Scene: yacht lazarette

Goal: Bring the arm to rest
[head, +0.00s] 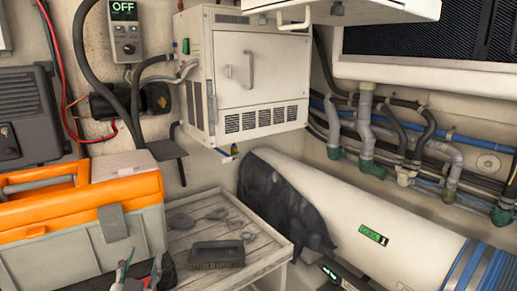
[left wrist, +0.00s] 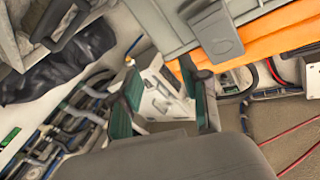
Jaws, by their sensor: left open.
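My left gripper (head: 138,272) shows at the bottom left of the head view, in front of the orange and grey toolbox (head: 75,250). Its two fingers stand apart with nothing visible between them. In the left wrist view the open fingers (left wrist: 162,108) have green inner pads, and the toolbox's grey latch (left wrist: 213,32) and orange band (left wrist: 275,48) show beyond them. The rest of my left arm is mostly out of the picture. My right gripper is in neither view.
A white cabinet (head: 247,75) and pipes line the back wall.

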